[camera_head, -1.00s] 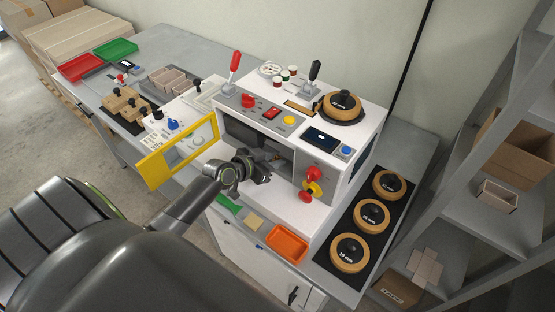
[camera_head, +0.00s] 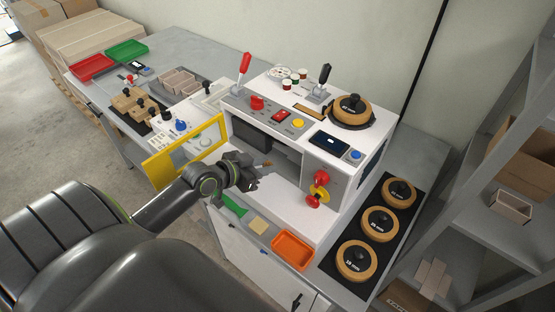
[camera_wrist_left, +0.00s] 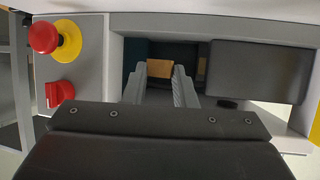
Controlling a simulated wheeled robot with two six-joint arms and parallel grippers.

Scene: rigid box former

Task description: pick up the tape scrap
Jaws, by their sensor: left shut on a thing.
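The tape scrap is a small tan-brown piece (camera_wrist_left: 160,68) between my left fingertips in the left wrist view. In the head view it shows as a small brown bit (camera_head: 267,163) at the tip of the gripper. My left gripper (camera_head: 259,171) is shut on it, at the front opening of the white box former (camera_head: 313,190). In the wrist view the fingers (camera_wrist_left: 160,80) point at the machine's dark recess. My right gripper is not in view.
A yellow-framed door (camera_head: 157,172) stands open left of the opening. Red and yellow knobs (camera_head: 318,188) are on its right.

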